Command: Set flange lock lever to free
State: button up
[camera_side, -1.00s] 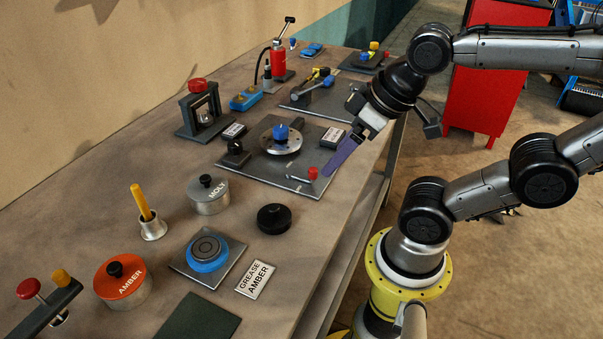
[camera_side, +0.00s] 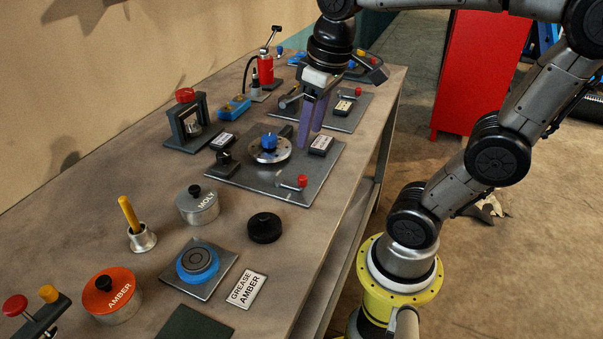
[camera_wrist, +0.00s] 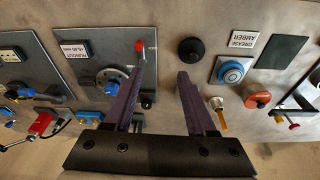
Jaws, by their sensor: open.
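The flange lock lever is a small bar with a red knob (camera_side: 301,181) on the front part of a dark metal plate (camera_side: 230,184). The bar points left from the knob in the side view. The wrist view shows the red knob (camera_wrist: 139,46) beside the left fingertip, with part of the lever hidden by that finger. A silver flange (camera_side: 282,153) with a blue knob (camera_side: 269,140) sits on the same plate. My gripper (camera_side: 310,138) points down with two purple fingers apart and empty, near a labelled block (camera_side: 321,145) and behind the lever.
A black round knob (camera_side: 264,227) and a MOLY can (camera_side: 197,208) stand in front of the plate. A small black fixture (camera_side: 225,165) stands on the plate's left. Another plate with a lever (camera_side: 344,122) lies behind. Bare bench lies right of the black knob.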

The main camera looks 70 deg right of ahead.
jog(key=m+g, duration=0.2)
send_over(302, 177)
notch_tip(302, 177, down, 2)
notch_tip(302, 177, down, 14)
jog(key=shift+f, duration=0.2)
grip_shut()
dwell(1.5)
